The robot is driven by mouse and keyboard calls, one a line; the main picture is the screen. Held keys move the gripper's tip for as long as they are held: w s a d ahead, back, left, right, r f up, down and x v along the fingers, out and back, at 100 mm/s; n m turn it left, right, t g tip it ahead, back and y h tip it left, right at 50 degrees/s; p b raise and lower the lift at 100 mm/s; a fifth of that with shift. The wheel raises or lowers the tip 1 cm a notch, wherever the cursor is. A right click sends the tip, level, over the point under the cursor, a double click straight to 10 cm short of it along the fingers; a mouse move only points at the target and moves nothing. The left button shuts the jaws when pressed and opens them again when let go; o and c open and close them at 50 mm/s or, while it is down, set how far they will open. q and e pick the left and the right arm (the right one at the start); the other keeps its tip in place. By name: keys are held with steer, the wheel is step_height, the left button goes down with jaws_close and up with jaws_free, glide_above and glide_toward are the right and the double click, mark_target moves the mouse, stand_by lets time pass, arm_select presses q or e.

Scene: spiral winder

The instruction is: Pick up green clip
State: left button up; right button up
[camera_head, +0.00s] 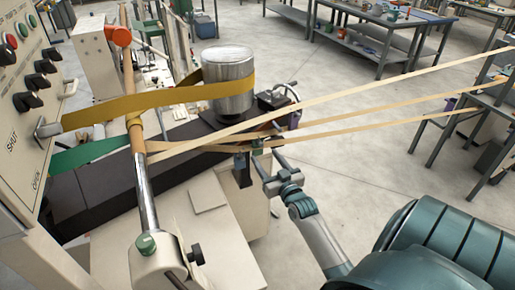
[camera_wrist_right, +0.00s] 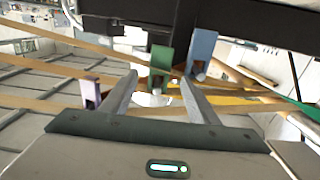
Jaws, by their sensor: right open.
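The green clip (camera_wrist_right: 160,60) hangs below a dark beam in the right wrist view, at the tan strips. In the head view it is a small green patch (camera_head: 258,144) by the strips, partly hidden. My right gripper (camera_head: 267,158) is open and close to it. In the wrist view the two fingers (camera_wrist_right: 158,80) point toward the clip, which shows between their tips. I cannot tell whether they touch it. My left gripper is not in view.
A blue clip (camera_wrist_right: 202,47) is right beside the green one, and a purple clip (camera_wrist_right: 91,92) is to the left. Tan strips (camera_head: 340,95) run across to the right. A metal drum (camera_head: 228,75) stands behind. A control panel (camera_head: 25,95) is at the left.

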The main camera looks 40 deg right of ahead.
mark_target(258, 148)
steer(key=b+x, duration=0.1)
steer(key=x, duration=0.1)
steer(key=b+x, duration=0.1)
steer(key=shift+w+d+f+b, duration=0.15)
steer(key=shift+w+f+b, duration=0.2)
steer(key=shift+b, duration=0.05)
steer(key=shift+x, duration=0.75)
steer(key=shift+r, duration=0.1)
steer(key=c, duration=1.1)
